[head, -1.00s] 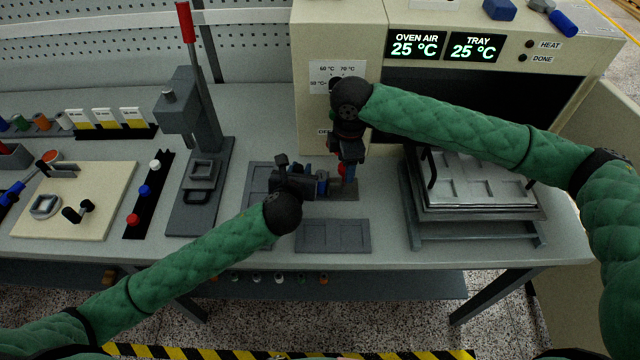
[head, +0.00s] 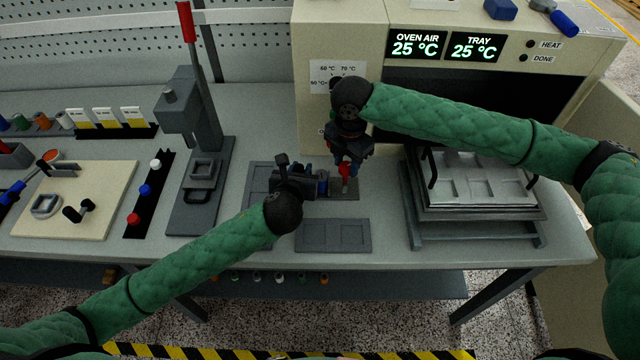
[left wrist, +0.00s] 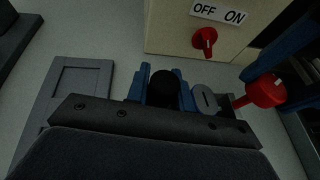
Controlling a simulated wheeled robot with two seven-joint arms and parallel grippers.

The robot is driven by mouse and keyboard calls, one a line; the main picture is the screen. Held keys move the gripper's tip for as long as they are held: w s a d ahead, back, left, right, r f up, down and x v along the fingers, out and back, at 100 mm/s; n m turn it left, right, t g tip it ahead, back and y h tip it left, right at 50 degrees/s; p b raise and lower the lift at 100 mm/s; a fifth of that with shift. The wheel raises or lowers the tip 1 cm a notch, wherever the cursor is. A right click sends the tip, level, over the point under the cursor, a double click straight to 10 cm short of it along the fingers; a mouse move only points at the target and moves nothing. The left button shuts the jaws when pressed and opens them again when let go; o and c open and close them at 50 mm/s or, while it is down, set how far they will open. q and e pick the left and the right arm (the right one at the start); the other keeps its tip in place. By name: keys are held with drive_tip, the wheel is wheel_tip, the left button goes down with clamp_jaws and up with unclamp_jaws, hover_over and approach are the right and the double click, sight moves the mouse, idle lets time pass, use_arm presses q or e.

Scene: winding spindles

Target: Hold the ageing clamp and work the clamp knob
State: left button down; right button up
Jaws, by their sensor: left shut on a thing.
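The ageing clamp shows in the left wrist view as a grey end piece (left wrist: 206,101) with a red clamp knob (left wrist: 264,91) at its right. My left gripper (left wrist: 164,90) has blue fingers and is shut on the clamp, with a black round part between them. In the head view the left gripper (head: 322,184) is low over the bench and the red knob (head: 345,171) is just right of it. My right gripper (head: 350,160) reaches down over the knob. Its blue fingers lie close beside the knob in the left wrist view; whether they press on it is unclear.
The cream oven (head: 315,110) stands close behind, with a red OFF/ON switch (left wrist: 204,40). A dark flat tray (head: 333,236) lies in front of the grippers. A rack with metal trays (head: 475,215) stands to the right and a lever press (head: 190,120) to the left.

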drive_tip(key=c, duration=0.6)
drive_tip(key=shift+o, duration=0.2)
drive_tip(key=m, duration=1.2)
drive_tip(key=shift+m, duration=0.3)
drive_tip(key=o, duration=1.1)
